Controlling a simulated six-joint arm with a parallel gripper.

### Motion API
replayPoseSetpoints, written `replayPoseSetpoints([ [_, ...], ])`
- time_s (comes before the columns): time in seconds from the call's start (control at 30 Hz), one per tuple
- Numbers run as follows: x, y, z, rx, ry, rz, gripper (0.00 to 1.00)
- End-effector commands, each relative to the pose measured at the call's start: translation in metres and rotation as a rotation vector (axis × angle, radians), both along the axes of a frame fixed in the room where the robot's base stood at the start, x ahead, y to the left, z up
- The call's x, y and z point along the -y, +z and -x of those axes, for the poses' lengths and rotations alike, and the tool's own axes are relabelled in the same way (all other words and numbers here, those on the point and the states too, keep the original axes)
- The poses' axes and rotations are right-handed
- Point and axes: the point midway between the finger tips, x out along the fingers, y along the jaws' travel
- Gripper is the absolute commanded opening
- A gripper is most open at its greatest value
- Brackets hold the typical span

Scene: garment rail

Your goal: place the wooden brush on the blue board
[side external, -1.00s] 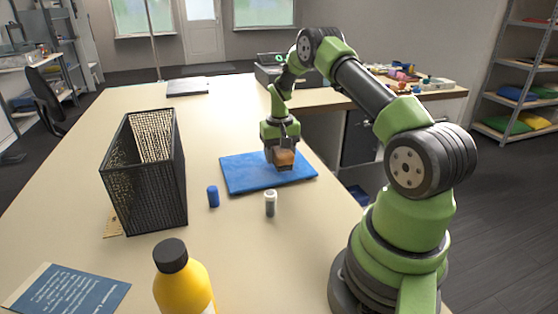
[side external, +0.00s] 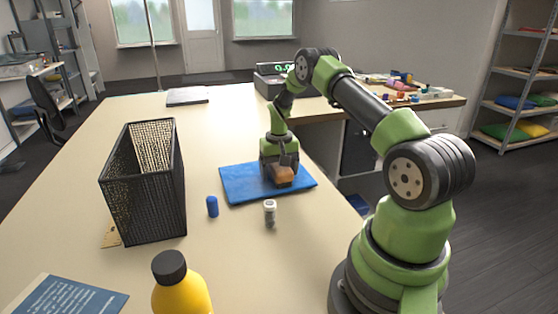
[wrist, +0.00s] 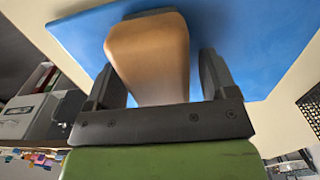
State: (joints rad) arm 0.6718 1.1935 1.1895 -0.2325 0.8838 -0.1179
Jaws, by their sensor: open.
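The wooden brush (side external: 283,177) is a tan-brown block lying on the blue board (side external: 240,184), near its right part. It also shows in the wrist view (wrist: 150,52), with a dark strip along its far edge and blue board around it. My gripper (side external: 280,170) is low over the board with its fingers on either side of the brush. In the wrist view my gripper's two dark fingers (wrist: 160,80) stand apart, with gaps between them and the brush. The underside of the brush is hidden.
A black mesh basket (side external: 145,185) stands left of the board. A blue cylinder (side external: 212,206) and a small grey-white vial (side external: 270,213) stand in front of the board. A yellow bottle (side external: 181,288) is near the front.

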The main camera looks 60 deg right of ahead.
Motion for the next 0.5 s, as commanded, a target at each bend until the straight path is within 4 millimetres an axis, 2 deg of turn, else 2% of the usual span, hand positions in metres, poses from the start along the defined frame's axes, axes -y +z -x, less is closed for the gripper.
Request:
replayPoseSetpoints([
  [0.17, 0.001, 0.028, -0.001, 0.004, 0.001, 0.004, 0.78],
  [0.4, 0.001, 0.082, -0.001, 0.006, 0.0, 0.004, 0.78],
  [0.5, 0.0, 0.1, 0.0, 0.004, 0.001, 0.004, 0.78],
])
